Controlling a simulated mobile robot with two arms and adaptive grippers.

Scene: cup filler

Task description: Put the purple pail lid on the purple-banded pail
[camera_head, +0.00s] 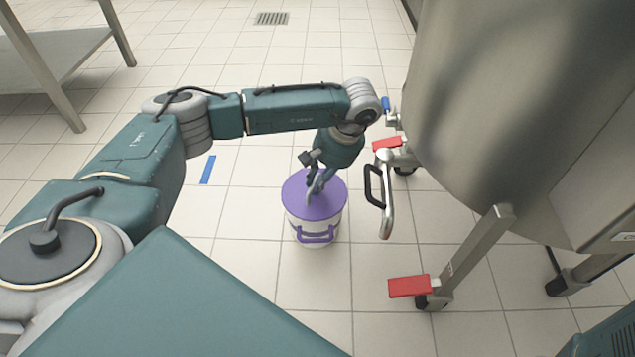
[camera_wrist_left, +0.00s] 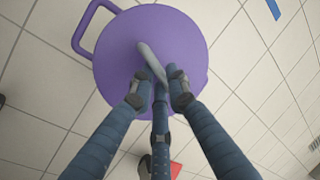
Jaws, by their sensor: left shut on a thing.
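The purple pail lid (camera_head: 297,200) is a round disc at the middle of the head view. It lies level over the top of the purple-banded pail (camera_head: 293,229), a white pail with a purple handle (camera_head: 314,237) at the front. I cannot tell whether the lid touches the rim all round. My left gripper (camera_head: 316,186) reaches down from above and is shut on the grip at the lid's centre. In the left wrist view the lid (camera_wrist_left: 120,45) hides the pail body, and the gripper's fingers (camera_wrist_left: 158,85) close around its pale grip. My right gripper is not in view.
A big steel tank (camera_head: 500,110) on legs stands at the right. Its curved spout handle (camera_head: 386,205) hangs close right of the pail. Red caster pedals (camera_head: 409,287) jut out near the floor. A blue floor mark (camera_head: 208,169) lies left. Tiled floor around the pail's front is clear.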

